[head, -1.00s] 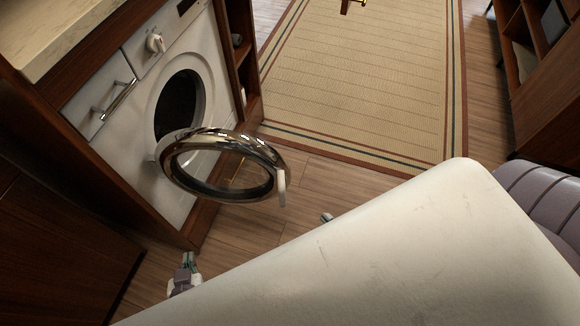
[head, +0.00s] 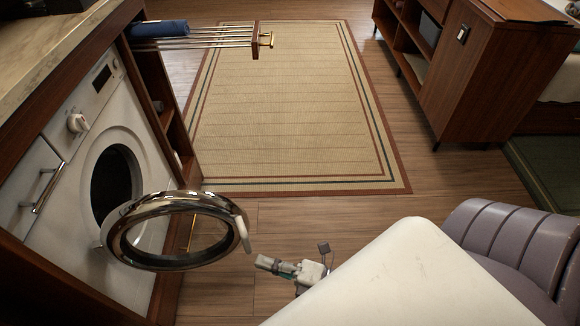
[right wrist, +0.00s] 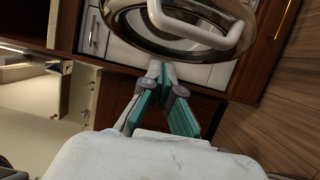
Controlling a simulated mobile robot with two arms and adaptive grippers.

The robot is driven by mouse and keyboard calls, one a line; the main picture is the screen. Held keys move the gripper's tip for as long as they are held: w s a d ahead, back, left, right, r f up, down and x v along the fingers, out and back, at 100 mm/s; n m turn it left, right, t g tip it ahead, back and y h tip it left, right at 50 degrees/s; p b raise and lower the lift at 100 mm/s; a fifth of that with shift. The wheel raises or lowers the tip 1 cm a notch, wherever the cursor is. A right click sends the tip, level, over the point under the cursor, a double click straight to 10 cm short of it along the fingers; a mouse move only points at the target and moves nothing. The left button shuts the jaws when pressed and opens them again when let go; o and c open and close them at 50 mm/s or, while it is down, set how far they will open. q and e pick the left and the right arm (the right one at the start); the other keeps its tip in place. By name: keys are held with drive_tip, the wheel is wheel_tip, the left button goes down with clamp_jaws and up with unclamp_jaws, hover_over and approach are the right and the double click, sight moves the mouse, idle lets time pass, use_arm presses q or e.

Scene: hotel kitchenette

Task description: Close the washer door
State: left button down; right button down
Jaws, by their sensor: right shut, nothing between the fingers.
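The white washer (head: 145,150) is at the left, with a dark round opening (head: 112,180). Its round door, with a shiny metal rim (head: 125,252), stands wide open, swung out from the front. A white handle (head: 242,234) is on the door's free edge. My right gripper (head: 261,262) is shut and empty, just right of and below the handle in the head view, with a gap in the picture. In the right wrist view, the shut fingertips (right wrist: 159,70) are just below the door's rim (right wrist: 118,38) and handle (right wrist: 190,38). My left gripper is not in view.
A wooden cabinet with a countertop (head: 50,35) surrounds the washer. A pull-out rack (head: 205,43) with a blue rolled item (head: 160,29) juts out beyond it. A rug (head: 290,110) and clear wooden floor are to the right. A shelf cabinet (head: 480,80) stands far right.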

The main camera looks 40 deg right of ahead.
drive_tip(key=shift+w+d, duration=0.15)
drive_tip(key=shift+w, duration=2.1)
drive_tip(key=shift+w, duration=0.1)
